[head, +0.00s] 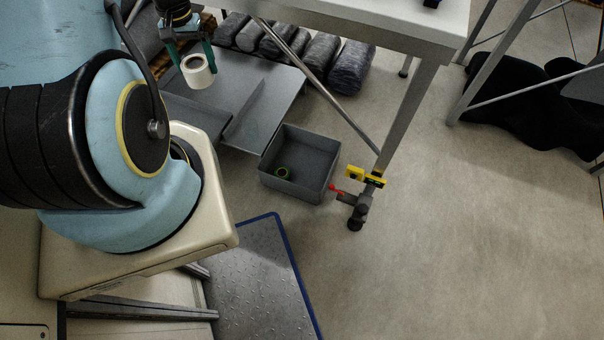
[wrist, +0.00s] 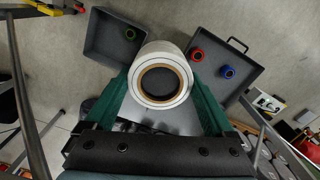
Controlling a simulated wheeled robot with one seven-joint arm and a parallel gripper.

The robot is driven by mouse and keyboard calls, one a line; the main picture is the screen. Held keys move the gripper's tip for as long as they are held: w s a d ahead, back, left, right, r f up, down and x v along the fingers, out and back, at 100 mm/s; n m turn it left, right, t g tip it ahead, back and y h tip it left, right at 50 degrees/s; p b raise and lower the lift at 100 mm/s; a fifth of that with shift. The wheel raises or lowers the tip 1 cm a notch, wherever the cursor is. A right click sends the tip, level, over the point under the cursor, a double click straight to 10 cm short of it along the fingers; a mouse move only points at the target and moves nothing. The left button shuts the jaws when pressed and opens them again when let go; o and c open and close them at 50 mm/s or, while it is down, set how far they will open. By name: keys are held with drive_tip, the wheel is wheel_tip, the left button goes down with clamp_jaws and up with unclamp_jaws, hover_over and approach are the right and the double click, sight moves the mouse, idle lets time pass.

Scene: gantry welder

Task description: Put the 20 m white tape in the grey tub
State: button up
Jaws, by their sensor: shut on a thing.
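My gripper (head: 187,58) is shut on a wide white tape roll (head: 198,73) with a brown core. It holds the roll in the air at the upper left of the head view. In the wrist view the white tape (wrist: 160,48) sits between the green fingers (wrist: 160,85), its round face toward the camera. The grey tub (head: 292,188) is an open box on the floor, right of and below my gripper in the head view. A small green roll (head: 283,173) lies inside it. The tub also shows at upper left in the wrist view (wrist: 102,48).
Another grey tray (wrist: 232,50) with a handle holds a red roll (wrist: 197,55) and a blue roll (wrist: 227,72). A table leg (head: 408,115) and diagonal brace (head: 335,100) stand behind and right of the tub. Dark wrapped bundles (head: 350,66) lie at the back.

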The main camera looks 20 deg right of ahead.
drive_tip(key=s+d+f+m+b, duration=0.1)
drive_tip(key=d+f+m+b, duration=0.2)
drive_tip(key=d+f+b, duration=0.4)
drive_tip(key=d+f+m+b, duration=0.2)
drive_tip(key=f+b, duration=0.4)
drive_tip(key=f, duration=0.4)
drive_tip(key=s+d+f+m+b, duration=0.1)
drive_tip(key=d+f+m+b, duration=0.2)
drive_tip(key=d+f+b, duration=0.4)
drive_tip(key=m+b, duration=0.9)
drive_tip(key=b, duration=0.9)
hover_over(307, 181)
drive_tip(key=s+a, duration=0.1)
drive_tip(key=s, duration=0.2)
wheel_tip(307, 181, down, 25)
drive_tip(key=f+b, duration=0.3)
drive_tip(key=f, duration=0.5)
drive_tip(key=f+b, duration=0.3)
drive_tip(key=f, duration=0.6)
drive_tip(key=shift+w, duration=0.2)
drive_tip(key=shift+f, duration=0.1)
drive_tip(key=o, duration=1.4)
wheel_tip(307, 181, up, 12)
drive_tip(key=p, duration=0.4)
drive_tip(key=shift+r+p, duration=0.2)
drive_tip(key=shift+p, duration=0.1)
